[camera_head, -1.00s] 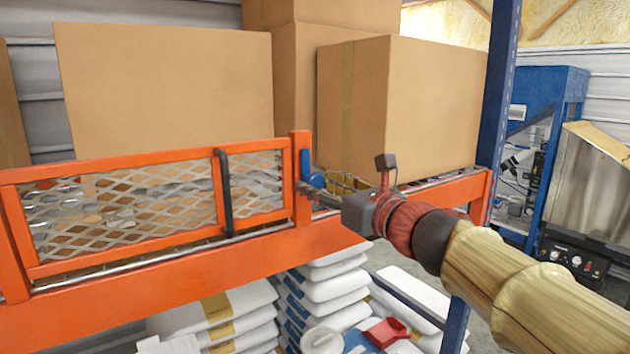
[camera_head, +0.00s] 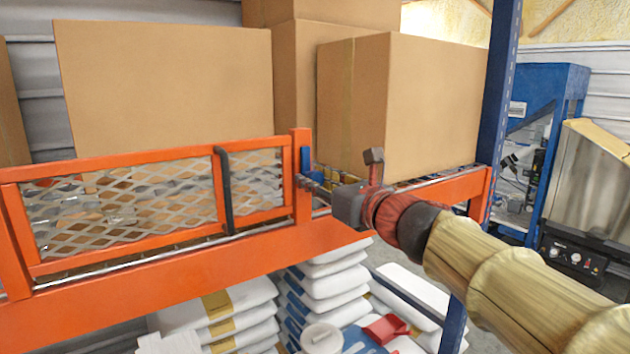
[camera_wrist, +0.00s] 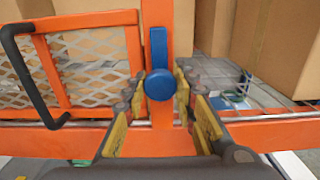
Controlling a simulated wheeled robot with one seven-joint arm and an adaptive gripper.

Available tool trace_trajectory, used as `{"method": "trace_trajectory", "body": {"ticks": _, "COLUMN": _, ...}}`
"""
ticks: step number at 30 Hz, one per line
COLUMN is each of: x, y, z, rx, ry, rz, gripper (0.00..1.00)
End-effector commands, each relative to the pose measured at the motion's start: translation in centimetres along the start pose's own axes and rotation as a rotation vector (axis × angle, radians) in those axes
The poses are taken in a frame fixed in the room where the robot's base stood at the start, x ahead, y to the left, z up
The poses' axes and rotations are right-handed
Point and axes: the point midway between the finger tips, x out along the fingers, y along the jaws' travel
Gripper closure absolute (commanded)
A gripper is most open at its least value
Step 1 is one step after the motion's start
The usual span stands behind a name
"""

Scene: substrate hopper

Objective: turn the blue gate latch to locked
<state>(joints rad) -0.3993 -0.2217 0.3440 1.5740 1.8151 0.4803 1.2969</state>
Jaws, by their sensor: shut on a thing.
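The blue gate latch (camera_head: 306,158) is on the orange post at the right end of the mesh gate (camera_head: 110,210). In the wrist view the latch (camera_wrist: 159,50) has a straight bar pointing up from a round blue knob. My gripper (camera_head: 318,184) reaches it from the right in the head view and hides the knob there. In the wrist view the yellow-padded fingers of my gripper (camera_wrist: 160,82) stand on either side of the knob, shut on the latch. The gate stands level in line with the post and has a black handle (camera_head: 225,190).
Large cardboard boxes (camera_head: 430,105) stand on the shelf behind the gate and post. An orange beam (camera_head: 180,268) runs below the gate. White sacks (camera_head: 235,305) are stacked underneath. A blue rack upright (camera_head: 497,90) stands to the right of my gripper.

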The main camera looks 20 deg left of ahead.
Motion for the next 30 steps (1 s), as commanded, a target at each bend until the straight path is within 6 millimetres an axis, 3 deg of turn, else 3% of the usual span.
{"method": "trace_trajectory", "body": {"ticks": 9, "x": -0.01, "y": -0.02, "z": 0.02, "rx": 0.000, "ry": 0.000, "rz": -0.001, "gripper": 0.98}}
{"method": "trace_trajectory", "body": {"ticks": 20, "x": -0.01, "y": -0.03, "z": -0.20, "rx": -0.065, "ry": -0.001, "rz": -0.001, "gripper": 0.98}}
{"method": "trace_trajectory", "body": {"ticks": 30, "x": -0.04, "y": -0.03, "z": -0.36, "rx": -0.319, "ry": -0.003, "rz": -0.002, "gripper": 0.98}}
